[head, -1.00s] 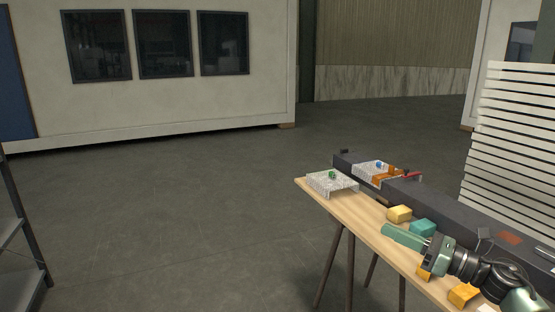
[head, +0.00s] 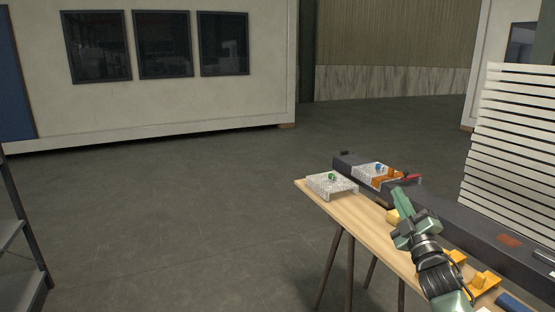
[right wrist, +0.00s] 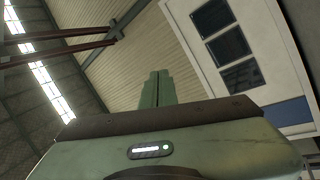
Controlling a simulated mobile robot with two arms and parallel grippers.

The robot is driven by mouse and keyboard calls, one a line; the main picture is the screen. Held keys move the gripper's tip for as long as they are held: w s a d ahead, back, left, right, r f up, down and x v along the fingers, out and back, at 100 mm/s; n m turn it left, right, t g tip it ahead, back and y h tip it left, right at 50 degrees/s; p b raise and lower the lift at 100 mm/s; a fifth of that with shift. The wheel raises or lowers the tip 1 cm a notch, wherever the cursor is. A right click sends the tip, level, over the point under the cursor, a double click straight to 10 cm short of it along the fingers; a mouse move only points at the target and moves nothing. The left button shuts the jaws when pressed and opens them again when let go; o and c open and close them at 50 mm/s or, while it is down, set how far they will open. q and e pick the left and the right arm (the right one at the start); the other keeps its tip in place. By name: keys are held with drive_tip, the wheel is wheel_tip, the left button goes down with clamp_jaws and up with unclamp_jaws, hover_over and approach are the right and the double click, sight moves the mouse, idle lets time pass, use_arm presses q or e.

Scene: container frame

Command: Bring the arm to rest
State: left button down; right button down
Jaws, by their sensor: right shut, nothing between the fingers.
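My right gripper (head: 398,194) is in the lower right of the head view, raised over the wooden table (head: 345,208) with its fingers pointing up and away. Its green fingers are closed together with nothing between them. In the right wrist view the shut fingers (right wrist: 157,88) point up toward the ceiling and the wall with windows. My left gripper is in neither view.
A dark beam (head: 470,229) runs along the back. A shelf (head: 22,240) stands left. Floor between is open.

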wheel_tip(320, 180, down, 19)
drive_tip(key=d+m+g+h, duration=0.3)
drive_tip(key=m+g, duration=0.3)
drive_tip(key=m, duration=0.4)
drive_tip(key=s+a+f+g, duration=0.15)
drive_tip(key=s+f, duration=0.35)
drive_tip(key=f, duration=0.6)
drive_tip(key=s+a+f+g, duration=0.1)
drive_tip(key=s+f+g, duration=0.1)
drive_tip(key=s+f, duration=0.6)
drive_tip(key=s+a+f+g, duration=0.1)
drive_tip(key=s+f+g, duration=0.15)
drive_tip(key=f, duration=1.05)
drive_tip(key=s+a+f+g, duration=0.2)
drive_tip(key=s+f, duration=0.6)
drive_tip(key=s, duration=0.3)
drive_tip(key=s+a+f+g, duration=0.1)
drive_tip(key=s+f+g, duration=0.1)
drive_tip(key=s+f, duration=0.7)
drive_tip(key=s+a+f+g, duration=0.1)
drive_tip(key=s+f+g, duration=0.1)
drive_tip(key=s, duration=0.8)
drive_tip(key=s+a+f+g, duration=0.1)
drive_tip(key=s+a+f, duration=0.1)
drive_tip(key=s, duration=0.9)
drive_tip(key=s+a+f+m+g+y, duration=0.1)
drive_tip(key=s+f, duration=0.3)
drive_tip(key=s, duration=0.6)
drive_tip(key=shift+s+a+g, duration=0.4)
drive_tip(key=shift+g, duration=0.4)
